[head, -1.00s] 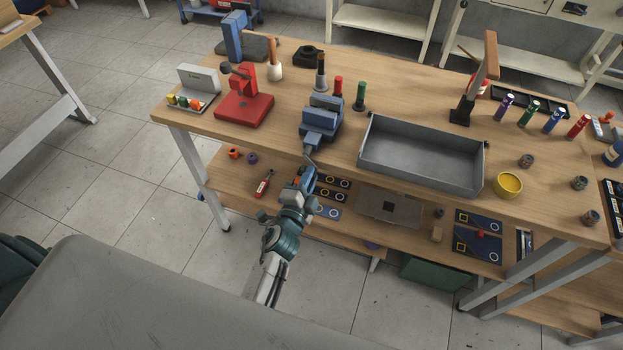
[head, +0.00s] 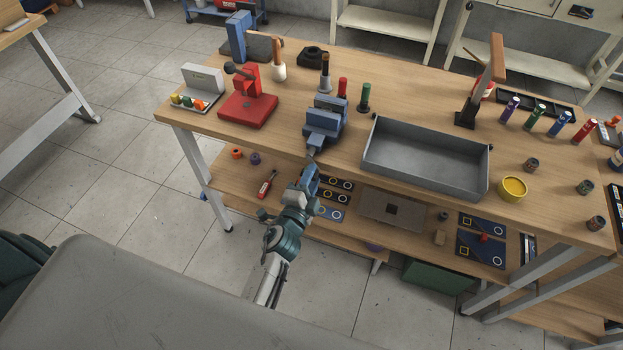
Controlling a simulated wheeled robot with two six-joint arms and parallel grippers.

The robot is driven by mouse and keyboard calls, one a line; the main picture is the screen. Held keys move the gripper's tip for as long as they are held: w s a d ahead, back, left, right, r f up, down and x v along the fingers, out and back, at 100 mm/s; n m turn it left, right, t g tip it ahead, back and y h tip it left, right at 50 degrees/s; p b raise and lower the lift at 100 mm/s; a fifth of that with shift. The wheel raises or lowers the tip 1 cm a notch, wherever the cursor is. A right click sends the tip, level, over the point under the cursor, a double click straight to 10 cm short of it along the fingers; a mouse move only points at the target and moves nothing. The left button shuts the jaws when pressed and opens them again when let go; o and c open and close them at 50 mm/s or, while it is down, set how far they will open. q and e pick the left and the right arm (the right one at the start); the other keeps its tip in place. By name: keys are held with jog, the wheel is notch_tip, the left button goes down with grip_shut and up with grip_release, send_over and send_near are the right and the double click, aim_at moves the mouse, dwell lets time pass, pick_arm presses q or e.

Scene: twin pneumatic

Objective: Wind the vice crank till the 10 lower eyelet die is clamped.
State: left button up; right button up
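The blue vice (head: 325,124) stands at the front edge of the workbench. Its crank (head: 311,156) points down over that edge towards me. My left gripper (head: 311,171) is at the crank's lower end, in line with it. The fingertips are too small to show whether they are closed on the crank. My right gripper is not in view.
A grey metal tray (head: 425,181) lies right of the vice. Red (head: 342,87) and green (head: 364,96) cylinders stand behind the vice. A red press (head: 248,108) stands to the left. A lower shelf with dark die cards (head: 331,197) is beneath the gripper.

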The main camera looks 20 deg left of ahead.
pick_arm(q)
jog(key=shift+s, duration=0.15)
jog(key=s+b, duration=0.1)
jog(key=s, duration=0.9)
jog(key=shift+s+a+b, duration=0.15)
jog(key=shift+s+b, duration=0.1)
jog(key=shift+b, duration=0.1)
